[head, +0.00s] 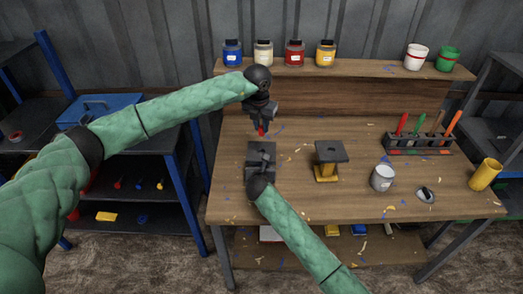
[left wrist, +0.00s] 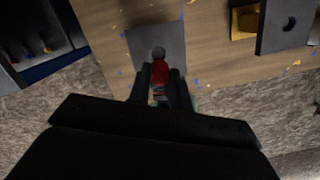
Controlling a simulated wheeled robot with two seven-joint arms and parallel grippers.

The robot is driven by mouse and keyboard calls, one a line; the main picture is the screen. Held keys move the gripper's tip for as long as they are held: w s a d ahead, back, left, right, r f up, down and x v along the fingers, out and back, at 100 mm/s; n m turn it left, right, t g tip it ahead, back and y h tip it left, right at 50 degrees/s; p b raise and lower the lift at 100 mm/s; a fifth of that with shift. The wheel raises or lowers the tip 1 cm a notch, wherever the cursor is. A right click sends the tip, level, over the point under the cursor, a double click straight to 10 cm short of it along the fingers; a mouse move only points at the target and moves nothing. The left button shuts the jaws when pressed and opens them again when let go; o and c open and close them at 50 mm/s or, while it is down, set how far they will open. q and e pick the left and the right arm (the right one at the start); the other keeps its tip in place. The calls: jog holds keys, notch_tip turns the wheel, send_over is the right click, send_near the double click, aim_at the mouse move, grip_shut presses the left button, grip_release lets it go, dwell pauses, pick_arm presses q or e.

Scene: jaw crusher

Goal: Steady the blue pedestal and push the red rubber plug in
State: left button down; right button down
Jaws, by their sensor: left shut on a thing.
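My left gripper (head: 262,121) is shut on the red rubber plug (head: 261,131), which points down. The left wrist view shows the plug (left wrist: 160,73) between the two fingers. Just below and in front of it is a dark square plate (head: 255,146), the top of a pedestal; its base is hidden, so I see no blue on it. In the left wrist view the plug's tip lies over this plate (left wrist: 172,35), near a dark round spot. My right gripper (head: 262,172) is at the plate's near side; its fingers are too small and dark to read.
To the right stands a yellow-based pedestal (head: 327,172) with a dark holed top. Beyond it are a grey can (head: 382,177), a yellow cup (head: 485,174) and a marker rack (head: 418,145). Paint jars (head: 294,53) line the back shelf. Small scraps litter the wooden bench (head: 300,205).

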aim_at(260, 133)
pick_arm(q)
notch_tip(260, 133, down, 9)
jog(key=shift+f, duration=0.15)
dwell(0.4)
jog(key=shift+f, duration=0.1)
jog(key=c, duration=1.3)
grip_release()
jog(key=r, duration=0.4)
jog(key=s+r, duration=0.1)
jog(key=r, duration=0.7)
jog(key=shift+s+a, duration=0.35)
jog(key=shift+a, duration=0.05)
pick_arm(e)
jog(key=c, duration=0.8)
grip_release()
jog(key=shift+o, duration=0.2)
